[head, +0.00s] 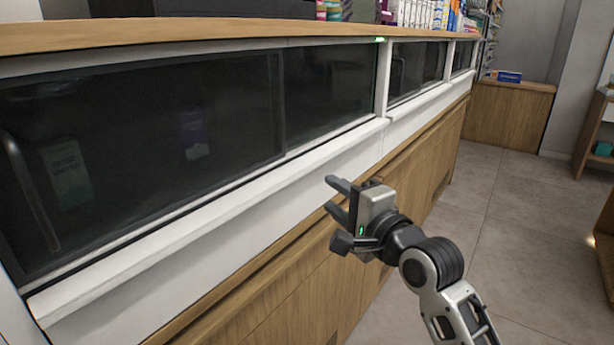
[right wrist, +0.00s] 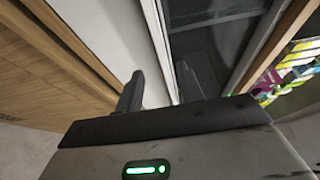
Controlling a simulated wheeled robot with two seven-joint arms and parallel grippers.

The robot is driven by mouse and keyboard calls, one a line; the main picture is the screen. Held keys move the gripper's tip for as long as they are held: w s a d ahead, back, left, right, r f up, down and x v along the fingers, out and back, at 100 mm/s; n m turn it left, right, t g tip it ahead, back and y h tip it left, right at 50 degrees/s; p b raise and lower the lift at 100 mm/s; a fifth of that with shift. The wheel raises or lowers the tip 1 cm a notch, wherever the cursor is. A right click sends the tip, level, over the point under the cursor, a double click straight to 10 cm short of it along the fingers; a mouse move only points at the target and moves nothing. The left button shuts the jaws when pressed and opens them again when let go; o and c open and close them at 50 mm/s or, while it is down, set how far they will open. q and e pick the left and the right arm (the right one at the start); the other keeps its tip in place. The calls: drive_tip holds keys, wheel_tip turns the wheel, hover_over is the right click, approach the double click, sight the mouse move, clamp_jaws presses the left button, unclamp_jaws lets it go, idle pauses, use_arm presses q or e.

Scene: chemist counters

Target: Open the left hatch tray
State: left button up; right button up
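The hatch is a long counter front with dark glass panels. The left dark panel (head: 140,150) has a vertical bar handle (head: 30,190) near its left end and appears shut. A second dark panel (head: 330,85) adjoins it on the right. A white ledge (head: 230,195) runs below the panels. My right gripper (head: 334,199) is open and empty, in front of the counter below the ledge and well right of the handle. In the right wrist view its two fingers (right wrist: 158,92) stand apart, with white counter front and dark glass beyond. My left gripper is not in view.
The wooden counter top (head: 200,32) overhangs the panels and bears coloured boxes (head: 420,14) farther back. More dark panels (head: 415,68) continue to the right. Wooden fronts (head: 330,280) lie below the ledge. Tiled floor (head: 500,230) is open on the right. A wooden shelf (head: 590,135) stands at far right.

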sight(302, 173)
drive_tip(key=x, duration=0.9)
drive_tip(key=shift+w+a, duration=0.15)
drive_tip(key=shift+w, duration=0.25)
clamp_jaws()
